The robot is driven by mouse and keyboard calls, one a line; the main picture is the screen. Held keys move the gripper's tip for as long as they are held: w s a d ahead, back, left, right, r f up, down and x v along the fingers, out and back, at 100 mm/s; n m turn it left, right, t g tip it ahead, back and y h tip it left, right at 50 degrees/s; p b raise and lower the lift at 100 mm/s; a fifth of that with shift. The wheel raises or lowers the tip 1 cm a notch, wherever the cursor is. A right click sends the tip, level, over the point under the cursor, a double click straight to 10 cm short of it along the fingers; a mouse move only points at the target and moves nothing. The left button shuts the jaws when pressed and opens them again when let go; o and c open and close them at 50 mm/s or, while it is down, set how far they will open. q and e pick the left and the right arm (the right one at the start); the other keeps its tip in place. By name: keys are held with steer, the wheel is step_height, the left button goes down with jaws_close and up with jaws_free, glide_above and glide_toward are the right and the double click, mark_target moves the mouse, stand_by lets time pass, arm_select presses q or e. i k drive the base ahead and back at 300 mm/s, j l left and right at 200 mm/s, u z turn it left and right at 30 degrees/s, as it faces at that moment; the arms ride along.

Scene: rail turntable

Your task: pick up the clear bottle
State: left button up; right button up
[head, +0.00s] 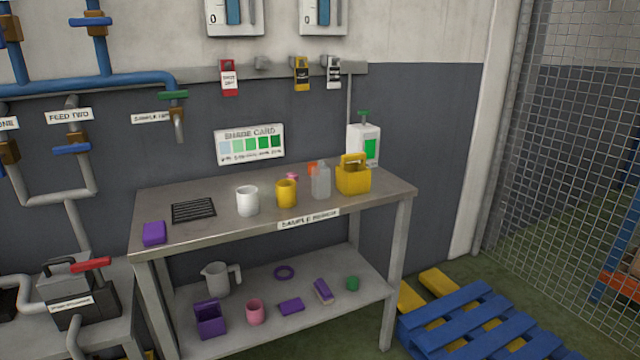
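The clear bottle (321,182) stands upright on the top of the sample bench (222,226), towards its right side. It is greyish and see-through. A yellow cup (286,194) stands just left of it, and a yellow carrier with a handle (353,179) stands close on its right. A small orange thing (312,167) shows partly behind it. Neither of my grippers is in the head view.
A white mug (247,201), a black grate (193,211) and a purple block (154,233) are on the bench top. A white dispenser (362,146) stands at the back right. The lower shelf (350,311) holds several small items. A blue pallet (470,325) lies on the floor right of the bench.

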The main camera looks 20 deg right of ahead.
mark_target(321, 174)
steer(key=i+l+u, duration=0.15)
steer(key=l, duration=0.2)
steer(key=i+l+u, duration=0.15)
steer(key=l, duration=0.2)
steer(key=i+l+u, duration=0.15)
steer(key=l, duration=0.25)
steer(key=i+l+u, duration=0.2)
steer(key=l, duration=0.2)
steer(key=l+u, duration=0.15)
steer(key=l, duration=0.25)
steer(key=i, duration=0.05)
